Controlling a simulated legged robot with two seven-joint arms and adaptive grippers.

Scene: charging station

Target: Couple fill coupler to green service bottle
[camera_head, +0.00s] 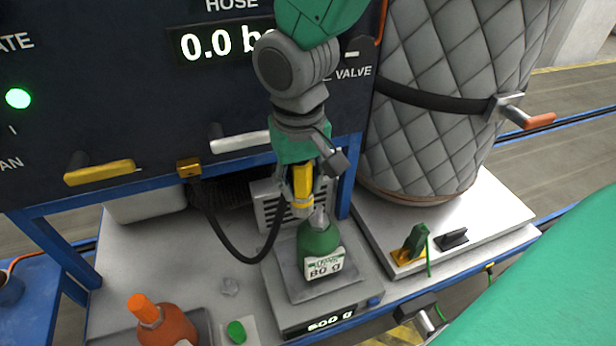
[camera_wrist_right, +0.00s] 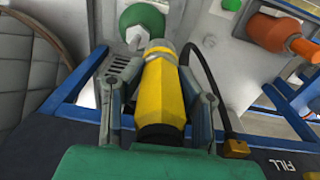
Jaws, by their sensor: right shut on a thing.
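The yellow fill coupler (camera_head: 302,182) is held tip down in my right gripper (camera_head: 303,190), which is shut around it. In the wrist view the coupler (camera_wrist_right: 161,90) lies between the two fingers (camera_wrist_right: 160,105). The green service bottle (camera_head: 320,246) stands upright on the scale plate, with a white label reading 80 g and a grey neck. The coupler's grey tip is just above and slightly left of the neck in the head view. The bottle (camera_wrist_right: 142,18) also shows beyond the tip in the wrist view. I cannot tell whether they touch. My left gripper is not in view.
A black hose runs from the coupler to a brass fitting (camera_head: 188,168) on the panel. The scale (camera_head: 332,318) reads 600 g. An orange bottle (camera_head: 168,328) and a green cap (camera_head: 236,331) stand left. A quilted tank (camera_head: 430,100) stands close on the right.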

